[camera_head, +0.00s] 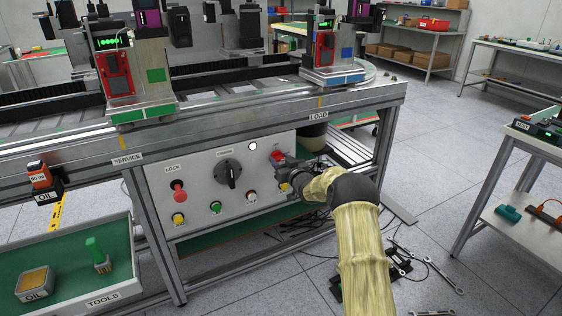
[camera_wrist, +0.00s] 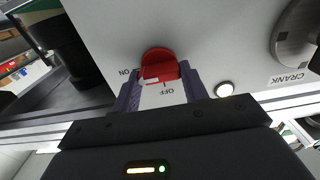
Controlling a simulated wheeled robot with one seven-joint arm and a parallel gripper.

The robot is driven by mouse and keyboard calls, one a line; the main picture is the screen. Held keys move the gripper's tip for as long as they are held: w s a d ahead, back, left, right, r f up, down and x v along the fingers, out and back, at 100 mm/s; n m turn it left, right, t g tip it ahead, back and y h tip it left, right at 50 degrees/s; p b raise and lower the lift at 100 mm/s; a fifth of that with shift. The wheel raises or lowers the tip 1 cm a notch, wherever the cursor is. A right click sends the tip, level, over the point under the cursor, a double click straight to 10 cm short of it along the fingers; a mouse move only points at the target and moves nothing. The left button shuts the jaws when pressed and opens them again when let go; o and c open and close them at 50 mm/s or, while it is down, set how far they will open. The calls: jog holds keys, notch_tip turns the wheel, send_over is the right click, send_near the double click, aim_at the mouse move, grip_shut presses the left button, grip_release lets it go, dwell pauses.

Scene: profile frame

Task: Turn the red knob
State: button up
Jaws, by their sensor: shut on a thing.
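The red knob (camera_head: 278,156) sits at the upper right of the light control panel (camera_head: 205,207), under the LOAD label. In the wrist view the red knob (camera_wrist: 160,65) is between the two purple-grey fingers of my gripper (camera_wrist: 160,88), with ON printed to its left and OFF below it. My gripper (camera_head: 285,163) is shut on the knob at the panel face. Which label the knob points to is hard to tell.
The panel also holds a red push button (camera_head: 179,192), a black crank dial (camera_head: 229,173) and several small coloured buttons. A round white lamp (camera_wrist: 224,90) is close to my right finger. Tools and cables lie on the floor beside my arm.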

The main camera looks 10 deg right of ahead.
jog(key=shift+n, duration=0.5)
jog(key=n+b, duration=0.2)
jog(key=n, duration=0.1)
jog(key=shift+a+f, duration=0.1)
jog(key=shift+f, duration=0.05)
jog(key=n+b, duration=0.3)
jog(key=n, duration=0.2)
jog(key=shift+a, duration=0.1)
jog(key=n+b, duration=0.3)
jog(key=n, duration=0.1)
jog(key=shift+f, duration=0.2)
jog(key=shift+n+b, duration=1.5)
jog(key=shift+n, duration=1)
jog(key=o, duration=1)
jog(key=shift+r, duration=0.1)
jog(key=shift+s, duration=0.1)
